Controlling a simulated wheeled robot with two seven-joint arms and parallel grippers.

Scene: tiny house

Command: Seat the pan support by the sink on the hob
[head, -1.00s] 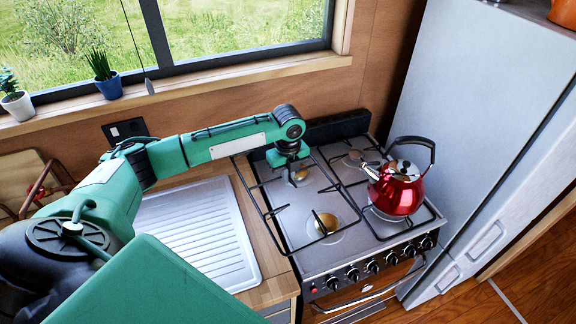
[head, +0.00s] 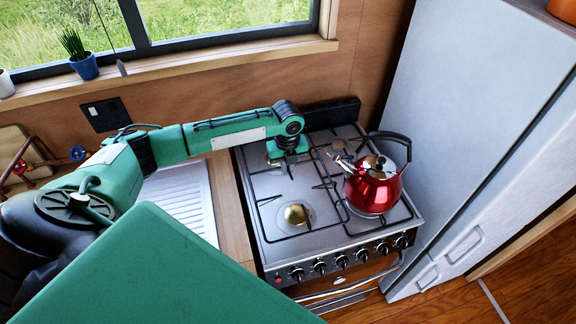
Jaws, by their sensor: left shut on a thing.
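The pan support (head: 258,203), a black wire frame, is over the left half of the hob (head: 256,179), within its left edge, around a brass burner (head: 296,214). My left gripper (head: 288,168) points down at its rear part and is shut on it; the fingertips are small and partly hidden by the wrist. I cannot tell whether the frame rests fully on the hob or sits slightly above it. Another black support (head: 335,186) lies on the right half, under a red kettle (head: 372,188). My right gripper is not in view.
The sink's ribbed drainer (head: 187,203) and a wooden counter strip (head: 232,205) lie left of the hob. A tall grey fridge (head: 465,120) stands to the right. Control knobs (head: 341,261) line the hob's front. A window sill (head: 200,62) runs behind.

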